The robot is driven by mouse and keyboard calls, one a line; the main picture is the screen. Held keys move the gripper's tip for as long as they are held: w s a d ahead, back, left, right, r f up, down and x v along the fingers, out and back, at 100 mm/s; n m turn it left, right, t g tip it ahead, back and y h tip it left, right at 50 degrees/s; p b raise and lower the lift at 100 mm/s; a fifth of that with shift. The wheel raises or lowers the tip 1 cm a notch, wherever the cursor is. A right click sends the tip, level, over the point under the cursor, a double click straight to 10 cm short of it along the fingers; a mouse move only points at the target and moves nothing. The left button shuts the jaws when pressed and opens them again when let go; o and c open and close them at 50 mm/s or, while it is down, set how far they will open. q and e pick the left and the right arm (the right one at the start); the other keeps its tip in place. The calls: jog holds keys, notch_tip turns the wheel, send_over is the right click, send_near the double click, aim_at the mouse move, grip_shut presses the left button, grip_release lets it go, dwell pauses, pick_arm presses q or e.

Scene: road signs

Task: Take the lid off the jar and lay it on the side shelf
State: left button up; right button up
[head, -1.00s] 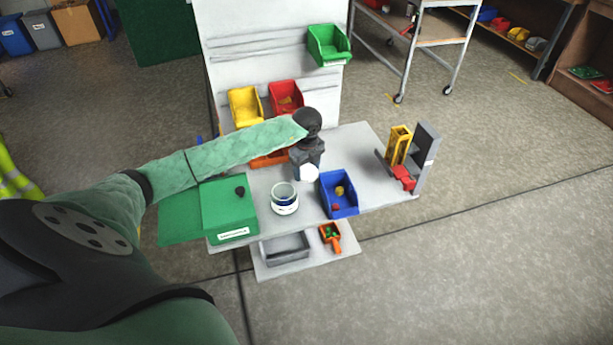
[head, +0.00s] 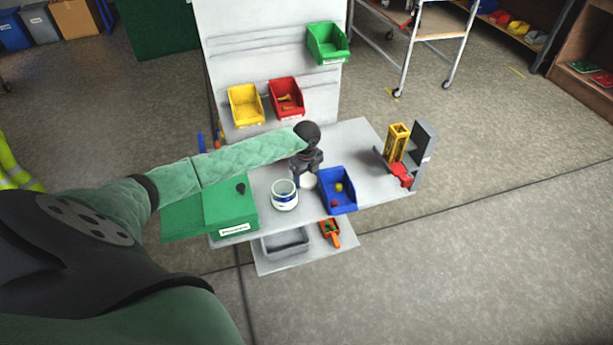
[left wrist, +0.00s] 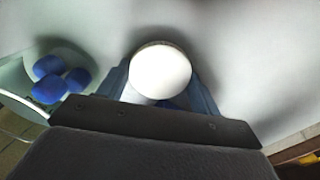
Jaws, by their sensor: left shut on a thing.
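The jar (head: 285,202) is white with a blue band and stands upright on the grey table, its top open. It also shows at the left of the left wrist view (left wrist: 20,88), with several blue pieces in it. My left gripper (head: 306,178) is shut on the round white lid (head: 309,182), just right of the jar and apart from it. In the left wrist view the lid (left wrist: 160,72) sits between the two fingers over a plain grey surface. I cannot tell whether it touches the surface. My right gripper is not in view.
A blue bin (head: 338,198) stands close right of the lid. A green box (head: 228,208) is left of the jar. A lower shelf (head: 272,265) holds a grey tray and an orange scoop. A yellow and grey fixture (head: 398,145) stands at the right. Table between blue bin and fixture is clear.

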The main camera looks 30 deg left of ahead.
aim_at(306, 179)
pick_arm(q)
jog(key=o, duration=1.1)
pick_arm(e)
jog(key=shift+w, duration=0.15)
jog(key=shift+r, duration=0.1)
pick_arm(q)
jog(key=shift+r, duration=0.2)
notch_tip(306, 179, up, 6)
jog(key=shift+f+b, duration=0.25)
jog(key=shift+b, duration=1)
notch_tip(306, 179, up, 6)
jog(key=b, duration=0.1)
jog(key=shift+r+b, duration=0.15)
jog(key=shift+b, duration=0.25)
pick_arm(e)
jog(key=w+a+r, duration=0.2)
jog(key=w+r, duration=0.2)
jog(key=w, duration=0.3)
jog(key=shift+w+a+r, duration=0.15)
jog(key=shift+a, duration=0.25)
